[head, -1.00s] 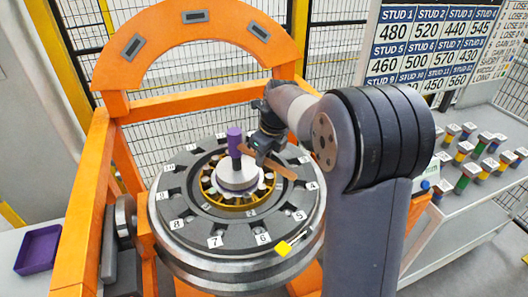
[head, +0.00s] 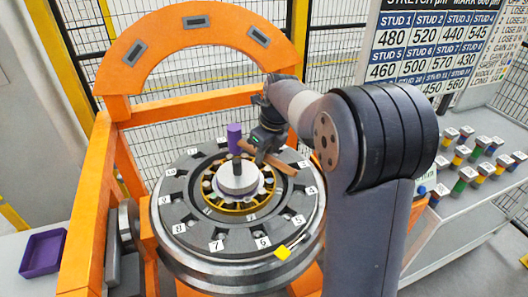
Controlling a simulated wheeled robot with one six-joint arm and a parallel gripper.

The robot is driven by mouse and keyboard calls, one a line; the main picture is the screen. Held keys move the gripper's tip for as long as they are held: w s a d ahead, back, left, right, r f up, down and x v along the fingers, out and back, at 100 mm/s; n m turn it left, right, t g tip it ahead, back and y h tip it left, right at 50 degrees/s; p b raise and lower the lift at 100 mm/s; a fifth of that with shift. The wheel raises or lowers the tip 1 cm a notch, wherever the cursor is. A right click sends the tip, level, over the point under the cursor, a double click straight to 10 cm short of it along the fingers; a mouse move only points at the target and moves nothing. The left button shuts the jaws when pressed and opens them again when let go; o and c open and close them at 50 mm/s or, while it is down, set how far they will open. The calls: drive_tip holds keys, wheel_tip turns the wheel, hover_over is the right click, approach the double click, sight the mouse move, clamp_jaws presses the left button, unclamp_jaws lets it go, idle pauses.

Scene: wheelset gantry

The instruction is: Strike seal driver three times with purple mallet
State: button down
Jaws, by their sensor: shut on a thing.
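The purple mallet (head: 234,137) has a purple cylindrical head and a brown wooden handle (head: 284,169). My gripper (head: 262,152) is shut on the handle, to the right of the head. The seal driver (head: 238,180) is a light grey disc with a short dark stem, standing in the middle of the round wheel hub. The mallet head is upright above the driver and hides the top of its stem. I cannot tell whether head and stem touch or a small gap lies between them.
The dark hub ring (head: 180,215) has numbered tags and a yellow piece (head: 282,252) at its front edge. An orange gantry frame (head: 110,140) stands around it. A purple tray (head: 43,252) is at the left. Several coloured studs (head: 465,172) stand on the right bench, under a numbers board (head: 420,45).

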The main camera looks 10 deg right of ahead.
drive_tip(key=shift+f, duration=0.5)
drive_tip(key=shift+r, duration=0.5)
idle(0.3)
